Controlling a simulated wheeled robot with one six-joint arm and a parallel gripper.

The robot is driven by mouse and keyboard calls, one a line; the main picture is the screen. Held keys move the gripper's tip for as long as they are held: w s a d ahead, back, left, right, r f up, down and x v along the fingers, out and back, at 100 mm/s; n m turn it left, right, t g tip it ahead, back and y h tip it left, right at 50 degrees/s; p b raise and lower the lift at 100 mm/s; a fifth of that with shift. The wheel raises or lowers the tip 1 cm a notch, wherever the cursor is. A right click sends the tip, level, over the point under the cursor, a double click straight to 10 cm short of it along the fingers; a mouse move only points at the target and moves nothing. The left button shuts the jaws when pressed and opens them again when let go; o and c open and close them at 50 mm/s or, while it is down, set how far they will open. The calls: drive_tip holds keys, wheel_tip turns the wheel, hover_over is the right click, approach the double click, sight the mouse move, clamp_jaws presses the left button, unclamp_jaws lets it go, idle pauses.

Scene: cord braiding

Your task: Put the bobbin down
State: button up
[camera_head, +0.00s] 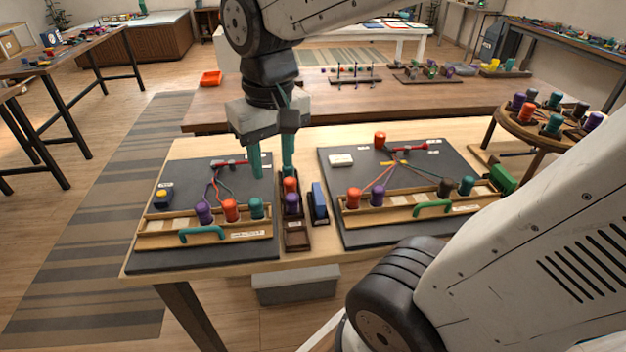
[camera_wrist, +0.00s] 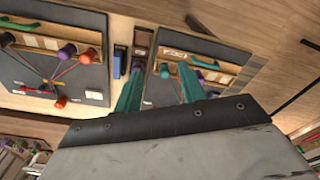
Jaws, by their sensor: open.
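My gripper (camera_head: 272,172) is open with two teal fingers, above the table between the left board and the narrow rack; no bobbin shows between them. The fingers also show in the wrist view (camera_wrist: 160,80). On the left board (camera_head: 205,258), a wooden holder carries a purple bobbin (camera_head: 204,212), an orange bobbin (camera_head: 231,210) and a teal bobbin (camera_head: 256,208). Cords run from there to a red clamp (camera_head: 230,162). The dark rack (camera_head: 296,240) holds an orange bobbin (camera_head: 290,184) and a purple bobbin (camera_head: 292,203); a teal top behind them is partly hidden by a finger.
The right board (camera_head: 330,165) bears a holder with several bobbins, corded to a clamp, and a separate orange bobbin (camera_head: 380,139) at its back. A blue block (camera_head: 319,202) stands beside the rack. A round stand (camera_head: 515,125) with bobbins is at the right.

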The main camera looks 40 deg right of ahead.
drive_tip(key=s+n, duration=0.1)
drive_tip(key=s, duration=0.8)
drive_tip(key=shift+s+d, duration=0.2)
drive_tip(key=shift+d, duration=0.1)
